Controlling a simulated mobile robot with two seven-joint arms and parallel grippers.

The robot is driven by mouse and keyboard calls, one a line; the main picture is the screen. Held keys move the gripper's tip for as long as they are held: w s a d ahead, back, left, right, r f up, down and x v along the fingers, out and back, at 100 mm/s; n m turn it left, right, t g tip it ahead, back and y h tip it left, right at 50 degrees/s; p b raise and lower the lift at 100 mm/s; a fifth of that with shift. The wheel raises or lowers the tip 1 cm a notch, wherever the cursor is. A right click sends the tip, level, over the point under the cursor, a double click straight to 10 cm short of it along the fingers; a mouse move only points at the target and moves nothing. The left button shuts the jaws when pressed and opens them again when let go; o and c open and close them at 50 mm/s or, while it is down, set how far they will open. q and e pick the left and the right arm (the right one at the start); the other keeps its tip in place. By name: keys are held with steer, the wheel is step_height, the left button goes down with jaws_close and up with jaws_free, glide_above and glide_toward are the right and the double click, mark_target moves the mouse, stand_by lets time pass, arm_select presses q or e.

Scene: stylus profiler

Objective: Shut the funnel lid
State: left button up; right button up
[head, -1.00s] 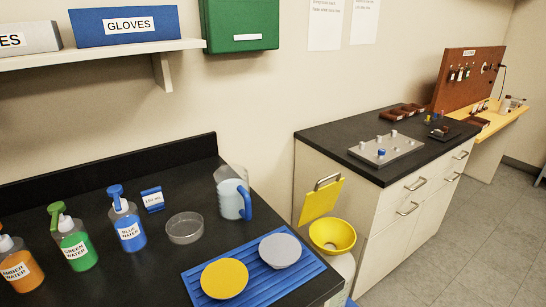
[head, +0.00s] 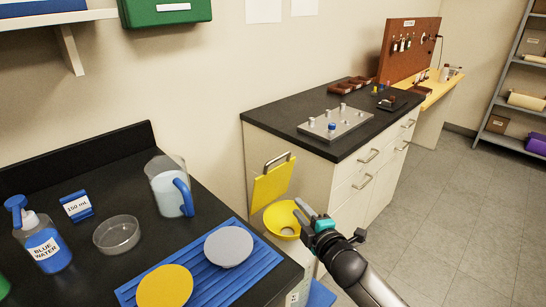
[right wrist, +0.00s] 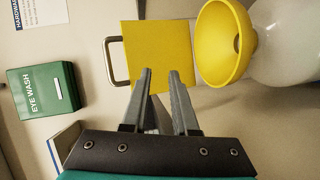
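The yellow funnel (head: 282,219) sits on a white container beside the bench. Its square yellow lid (head: 270,186) stands upright behind it, swung open, with a metal handle (head: 277,161) on its top edge. My right gripper (head: 304,214) is at the right rim of the funnel in the head view. In the right wrist view, the two fingers (right wrist: 160,78) are apart with nothing between them, in front of the lid (right wrist: 163,48). The funnel (right wrist: 222,42) is to their right and the handle (right wrist: 112,61) to their left. My left gripper is in neither view.
The black bench (head: 95,215) holds a jug (head: 168,187), a glass dish (head: 117,235) and a blue ribbed mat (head: 258,262) with two discs. A cabinet with a dark top (head: 375,125) stands right of the funnel. Floor to the right is clear.

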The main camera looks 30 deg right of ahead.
steer(key=n+t, duration=0.2)
glide_toward(279, 159)
steer(key=w+b, duration=0.1)
steer(key=w, duration=0.5)
steer(key=w+b, duration=0.1)
steer(key=w, duration=0.3)
steer(key=shift+d+f+b, duration=0.1)
steer(key=shift+d+b, duration=0.25)
steer(key=w, duration=0.2)
steer(key=shift+w+d+b, duration=0.1)
steer(key=shift+w+b, duration=0.2)
steer(key=shift+b, duration=0.05)
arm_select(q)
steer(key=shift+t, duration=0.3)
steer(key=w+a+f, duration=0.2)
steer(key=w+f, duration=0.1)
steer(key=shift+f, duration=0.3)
arm_select(e)
steer(key=shift+w, duration=0.6)
steer(key=shift+c, duration=0.4)
steer(key=c, duration=0.3)
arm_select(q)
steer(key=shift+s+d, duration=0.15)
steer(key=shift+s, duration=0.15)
arm_select(e)
jaws_close()
